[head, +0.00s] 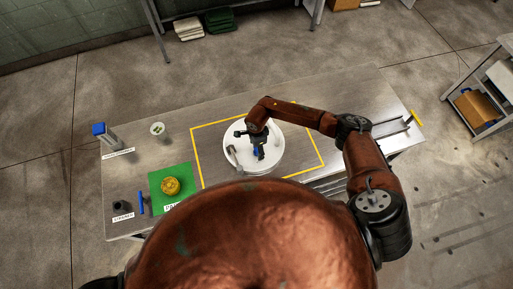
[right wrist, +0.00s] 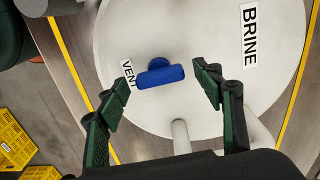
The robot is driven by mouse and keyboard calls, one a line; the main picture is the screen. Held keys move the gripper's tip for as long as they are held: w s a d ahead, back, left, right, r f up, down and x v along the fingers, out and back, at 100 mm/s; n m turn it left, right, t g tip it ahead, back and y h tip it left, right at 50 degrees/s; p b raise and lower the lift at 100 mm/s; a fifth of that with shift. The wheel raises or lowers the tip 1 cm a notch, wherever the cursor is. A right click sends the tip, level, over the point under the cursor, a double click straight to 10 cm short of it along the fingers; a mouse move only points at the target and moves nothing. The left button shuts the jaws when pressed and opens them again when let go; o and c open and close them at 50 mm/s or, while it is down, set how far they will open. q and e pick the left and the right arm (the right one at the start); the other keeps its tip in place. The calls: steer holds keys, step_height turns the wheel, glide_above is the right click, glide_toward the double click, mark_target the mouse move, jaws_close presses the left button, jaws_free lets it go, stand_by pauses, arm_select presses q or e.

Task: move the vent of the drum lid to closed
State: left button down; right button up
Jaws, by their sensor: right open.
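The round white drum lid (head: 275,160) lies inside the yellow outline on the table. It fills most of the right wrist view (right wrist: 215,30), with a BRINE label. The vent is a blue handle (right wrist: 160,77) on a round blue base, beside a VENT label; its bar runs crosswise, slightly tilted. It shows small in the head view (head: 258,152). My right gripper (right wrist: 166,70) is open above the lid. Its fingers stand on either side of the handle, with a gap at each end; I cannot tell their exact height. My left gripper is not in view.
A pale post (right wrist: 181,138) rises from the lid near the right gripper. Left of the outline are a green mat (head: 157,184) with a yellow round part (head: 170,186), a white cup (head: 157,129), a blue-topped post (head: 99,129) and a dark cup (head: 121,206).

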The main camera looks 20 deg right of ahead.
steer(key=shift+c, duration=0.7)
steer(key=c, duration=1)
steer(key=shift+m, duration=0.4)
steer(key=shift+m+b, duration=0.85)
steer(key=shift+m, duration=0.15)
steer(key=m+b, duration=0.1)
steer(key=m, duration=0.2)
steer(key=shift+m, duration=0.3)
steer(key=m+b, duration=0.1)
steer(key=m, duration=0.4)
steer(key=shift+b, duration=0.4)
steer(key=m, duration=0.6)
steer(key=shift+m, duration=0.5)
